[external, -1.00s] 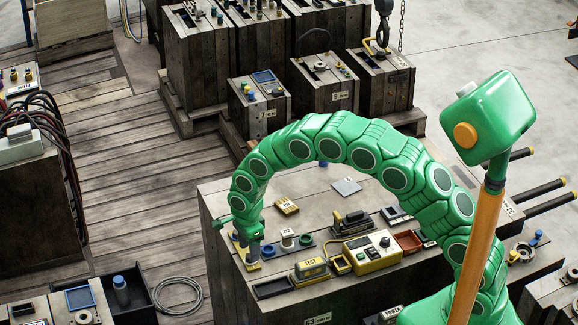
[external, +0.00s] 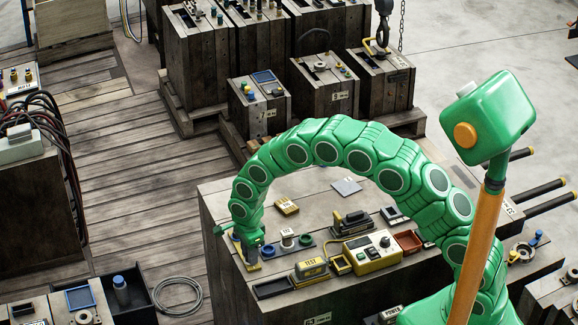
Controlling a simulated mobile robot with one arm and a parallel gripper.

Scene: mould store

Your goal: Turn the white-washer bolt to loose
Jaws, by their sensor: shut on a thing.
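My gripper (external: 252,262) points down at the left front part of the wooden bench top. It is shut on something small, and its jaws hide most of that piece. A yellow patch shows at the jaw tips; I cannot tell whether it is part of the jaws or of the held piece. Just right of the gripper is a dark strip with small upright fittings. One fitting is pale with a white ring (external: 287,241), apart from the gripper and upright. A green-ringed one (external: 305,241) stands beside it. I cannot tell which bolt the gripper holds.
A yellow meter box (external: 372,252), a yellow-and-black TEST unit (external: 311,268) and a dark open tray (external: 273,288) stand right of the gripper. A red tray (external: 408,241) lies farther right. The bench's back left is clear.

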